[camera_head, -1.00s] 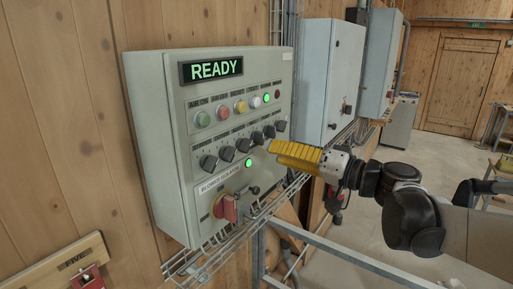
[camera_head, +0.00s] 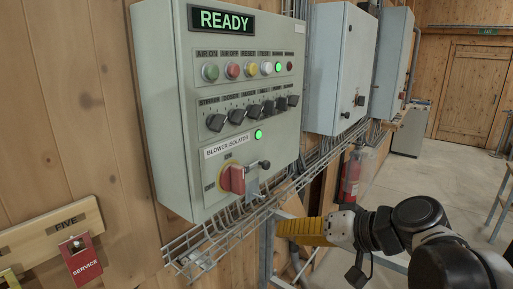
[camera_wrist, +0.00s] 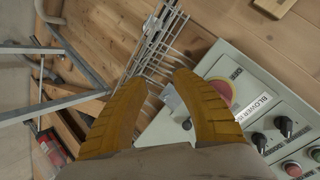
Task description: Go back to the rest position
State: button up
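My gripper (camera_head: 305,231), with yellow ribbed fingers, is in front of the wire tray, below and to the right of the grey control panel (camera_head: 180,120). In the wrist view its two fingers (camera_wrist: 160,100) stand apart with nothing between them. The panel's display (camera_head: 226,20) reads READY. Its red isolator handle (camera_head: 233,179) sits on a yellow plate above the gripper's level. The handle is partly hidden by a finger in the wrist view. Green lamps are lit on the panel.
A wire cable tray (camera_head: 215,243) runs under the panel. A metal frame (camera_head: 268,255) stands near the gripper. A red fire extinguisher (camera_head: 351,178) is behind it. A red SERVICE padlock (camera_head: 82,258) hangs on a wooden board at the left. Open floor lies at the right.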

jog(key=s+d+f+h+b, duration=0.3)
jog(key=s+f+b, duration=0.1)
jog(key=f, duration=0.6)
jog(key=s+d+f+h+b, duration=0.3)
jog(key=f+b, duration=0.4)
jog(key=f, duration=0.3)
jog(key=s+d+f+g+h+b, duration=0.1)
jog(key=s+d+f+h+b, duration=0.2)
jog(key=f, duration=0.7)
jog(key=s+d+b, duration=0.1)
jog(key=s+b, duration=0.1)
jog(key=b, duration=0.1)
jog(key=shift+d+f+m, duration=0.25)
jog(key=shift+d+m, duration=0.05)
jog(key=shift+d, duration=0.1)
